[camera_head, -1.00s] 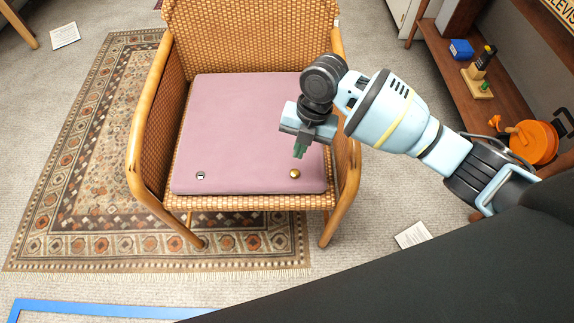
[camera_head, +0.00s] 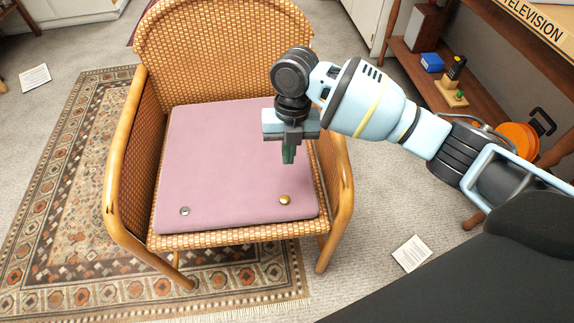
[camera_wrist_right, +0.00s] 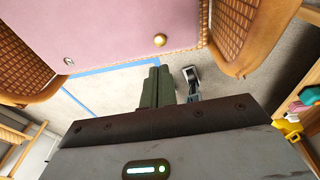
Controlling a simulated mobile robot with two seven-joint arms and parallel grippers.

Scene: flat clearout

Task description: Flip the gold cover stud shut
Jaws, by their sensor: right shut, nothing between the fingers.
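The gold stud (camera_head: 285,200) sits on the front right part of the pink seat cover (camera_head: 215,160), which lies flat on the wicker chair. It also shows in the right wrist view (camera_wrist_right: 160,40). A silver stud (camera_head: 184,211) is at the front left of the cover and shows in the right wrist view (camera_wrist_right: 68,61). My right gripper (camera_head: 289,161) points down above the cover, behind the gold stud in the head view. Its green fingers (camera_wrist_right: 158,88) are together with nothing between them, apart from the stud. My left gripper is not in view.
The wicker chair's wooden right arm (camera_head: 343,190) stands close under my right arm. A patterned rug (camera_head: 75,200) lies under the chair. A wooden shelf (camera_head: 470,115) with several small objects is at the right. A white paper (camera_head: 411,253) lies on the floor.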

